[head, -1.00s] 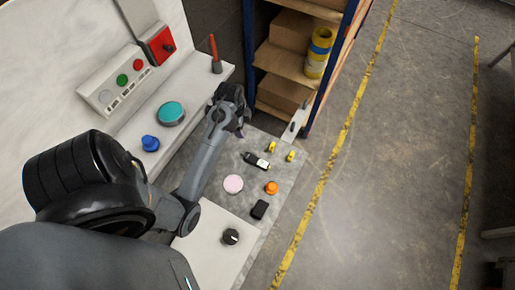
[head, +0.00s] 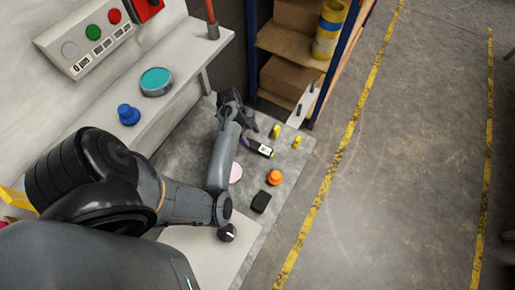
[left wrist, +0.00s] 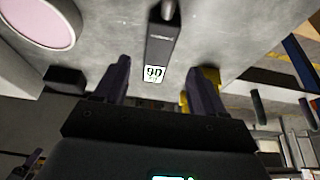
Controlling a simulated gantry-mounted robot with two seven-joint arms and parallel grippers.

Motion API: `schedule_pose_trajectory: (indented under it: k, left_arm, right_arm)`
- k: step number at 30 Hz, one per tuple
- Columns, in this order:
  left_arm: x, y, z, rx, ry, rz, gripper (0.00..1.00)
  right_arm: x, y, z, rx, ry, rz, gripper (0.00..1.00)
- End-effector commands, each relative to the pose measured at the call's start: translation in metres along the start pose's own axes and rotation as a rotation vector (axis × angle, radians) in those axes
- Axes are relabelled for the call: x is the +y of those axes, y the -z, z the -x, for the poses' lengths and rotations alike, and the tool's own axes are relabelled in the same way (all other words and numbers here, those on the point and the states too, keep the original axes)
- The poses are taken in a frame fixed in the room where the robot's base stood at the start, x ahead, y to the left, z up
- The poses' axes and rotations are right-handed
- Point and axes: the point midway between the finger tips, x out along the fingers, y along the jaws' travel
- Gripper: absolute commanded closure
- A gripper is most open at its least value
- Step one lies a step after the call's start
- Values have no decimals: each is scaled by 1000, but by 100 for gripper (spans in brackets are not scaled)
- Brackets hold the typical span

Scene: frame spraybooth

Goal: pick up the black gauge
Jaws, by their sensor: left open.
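The black gauge (head: 260,148) is a slim dark bar with a small white display, lying on the grey table. In the left wrist view the gauge (left wrist: 163,42) shows upside down, its display reading 90. My left gripper (head: 246,133) is at the gauge's upper left in the head view, partly hiding it. In the left wrist view the open fingers (left wrist: 157,72) appear on either side of the display end, with gaps to both. I cannot tell how high they are above it. My right gripper is not in view.
Small yellow pieces (head: 297,142), an orange knob (head: 274,177), a black block (head: 261,201) and a pink disc (head: 236,172) share the table (head: 288,165). A ledge with a teal button (head: 155,81) and blue knob (head: 128,114) runs along the left. Shelving (head: 284,44) stands behind.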

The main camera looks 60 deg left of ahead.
Motion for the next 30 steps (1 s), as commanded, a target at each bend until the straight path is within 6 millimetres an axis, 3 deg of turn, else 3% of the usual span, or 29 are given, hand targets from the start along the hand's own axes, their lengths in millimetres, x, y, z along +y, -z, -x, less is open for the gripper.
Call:
schedule_pose_trajectory:
  k: [7,18,27,30]
  left_arm:
    - [1,0,-15,-1,0,0,30]
    - [3,3,-57,-1,0,0,30]
    - [3,4,-59,-1,1,1,30]
    - [3,4,-59,-1,1,1,42]
  right_arm:
    - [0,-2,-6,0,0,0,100]
    - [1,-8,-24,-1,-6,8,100]
    - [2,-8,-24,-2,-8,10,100]
    - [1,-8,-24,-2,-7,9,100]
